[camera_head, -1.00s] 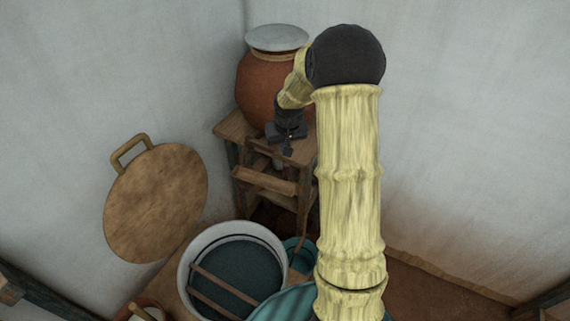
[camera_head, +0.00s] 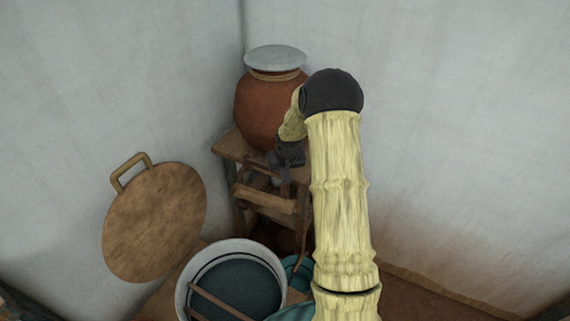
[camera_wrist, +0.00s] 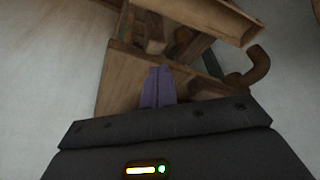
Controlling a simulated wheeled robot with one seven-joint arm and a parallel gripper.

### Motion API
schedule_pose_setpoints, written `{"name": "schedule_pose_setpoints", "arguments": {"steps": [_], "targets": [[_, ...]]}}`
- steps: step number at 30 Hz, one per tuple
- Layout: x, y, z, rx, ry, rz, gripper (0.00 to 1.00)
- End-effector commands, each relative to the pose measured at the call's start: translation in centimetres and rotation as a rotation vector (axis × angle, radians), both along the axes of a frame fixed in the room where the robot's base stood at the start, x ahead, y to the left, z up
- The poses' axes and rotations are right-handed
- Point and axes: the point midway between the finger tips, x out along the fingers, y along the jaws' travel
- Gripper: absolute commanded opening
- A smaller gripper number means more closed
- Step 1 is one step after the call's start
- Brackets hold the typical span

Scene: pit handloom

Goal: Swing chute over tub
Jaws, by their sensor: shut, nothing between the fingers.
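The chute (camera_head: 264,198) is a short wooden trough at the front of the wooden stand, below the clay pot. In the wrist view a wooden trough-like piece (camera_wrist: 205,14), likely the chute, crosses the top. The tub (camera_head: 236,245) has a pale rim and dark blue liquid, and stands below and in front of the stand. The chute is above and behind the tub in the head view. My gripper (camera_head: 286,180) is in front of the stand's top, just above the chute. Its purple fingers (camera_wrist: 158,86) are shut and empty; contact with the wood cannot be told.
A clay pot (camera_head: 268,108) with a grey lid stands on the stand (camera_head: 230,148). A round wooden lid (camera_head: 155,222) with a handle leans at the left wall. A brown curved peg (camera_wrist: 255,68) juts out right of my fingers. Sticks lie across the tub.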

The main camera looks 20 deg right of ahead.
Motion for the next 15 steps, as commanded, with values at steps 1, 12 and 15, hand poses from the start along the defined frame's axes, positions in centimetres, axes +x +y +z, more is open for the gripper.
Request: {"name": "schedule_pose_setpoints", "arguments": {"steps": [1,12,15], "targets": [[0.3,0.0,-0.6,0.001,0.002,0.001,0.0],[1.4,-0.3,-3.9,0.0,0.0,0.0,0.0],[1.4,-0.3,-4.0,0.0,-0.001,0.0,0.0]]}}
